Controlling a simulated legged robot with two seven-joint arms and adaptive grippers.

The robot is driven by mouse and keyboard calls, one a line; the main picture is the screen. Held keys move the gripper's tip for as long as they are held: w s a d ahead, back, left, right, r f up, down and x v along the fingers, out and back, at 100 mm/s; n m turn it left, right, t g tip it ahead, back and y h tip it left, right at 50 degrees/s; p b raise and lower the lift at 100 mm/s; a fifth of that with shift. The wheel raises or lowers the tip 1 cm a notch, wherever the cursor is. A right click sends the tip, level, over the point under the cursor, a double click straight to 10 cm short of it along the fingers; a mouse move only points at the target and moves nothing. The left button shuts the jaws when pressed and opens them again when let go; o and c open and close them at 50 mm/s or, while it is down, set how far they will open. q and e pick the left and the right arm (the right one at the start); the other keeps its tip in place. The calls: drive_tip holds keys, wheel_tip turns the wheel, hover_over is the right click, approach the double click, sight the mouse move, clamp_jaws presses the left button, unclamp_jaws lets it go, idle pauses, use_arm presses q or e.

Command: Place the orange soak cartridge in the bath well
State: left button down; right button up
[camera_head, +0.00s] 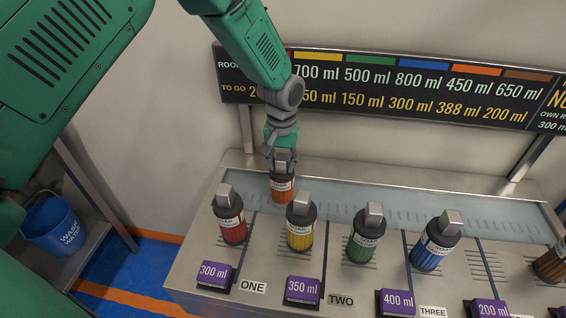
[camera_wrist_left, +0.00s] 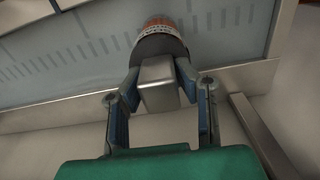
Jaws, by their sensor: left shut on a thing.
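The orange soak cartridge (camera_head: 283,188) has a dark cap with a grey metal block on top. It stands roughly upright at the left end of the bath well (camera_head: 400,208), a long water-filled trough along the back of the bench. My left gripper (camera_head: 283,158) comes down from above and is shut on the block of the cartridge. In the left wrist view the two fingers (camera_wrist_left: 160,85) flank the block, and the cartridge (camera_wrist_left: 160,38) extends over the water. Its lower end is partly hidden, so I cannot tell how deep it sits. My right gripper is not in view.
Red (camera_head: 230,218), yellow (camera_head: 300,222), green (camera_head: 365,235), blue (camera_head: 436,242) and brown (camera_head: 552,262) cartridges stand in front of the well. Purple volume labels (camera_head: 302,290) line the front. A sign board (camera_head: 390,88) stands behind. A blue bucket (camera_head: 54,226) is at left.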

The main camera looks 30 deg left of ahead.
use_arm(q)
drive_tip(key=shift+s+a+f, duration=0.1)
drive_tip(key=shift+a, duration=0.35)
drive_tip(key=c, duration=1.2)
unclamp_jaws()
drive_tip(key=shift+s+a+f, duration=0.1)
drive_tip(key=shift+a+f, duration=0.1)
drive_tip(key=shift+a, duration=0.75)
drive_tip(key=shift+d+r, duration=0.1)
drive_tip(key=shift+d, duration=0.8)
drive_tip(key=shift+d+r, duration=0.15)
drive_tip(key=shift+r, duration=0.4)
drive_tip(key=r, duration=0.2)
drive_tip(key=a+r, duration=0.1)
drive_tip(key=r, duration=0.3)
drive_tip(key=shift+a+r, duration=0.3)
drive_tip(key=shift+d+r, duration=0.2)
drive_tip(key=shift+r, duration=0.6)
drive_tip(key=shift+d+r, duration=0.25)
drive_tip(key=shift+r, duration=0.5)
drive_tip(key=shift+d+r, duration=0.2)
drive_tip(key=shift+r, duration=0.6)
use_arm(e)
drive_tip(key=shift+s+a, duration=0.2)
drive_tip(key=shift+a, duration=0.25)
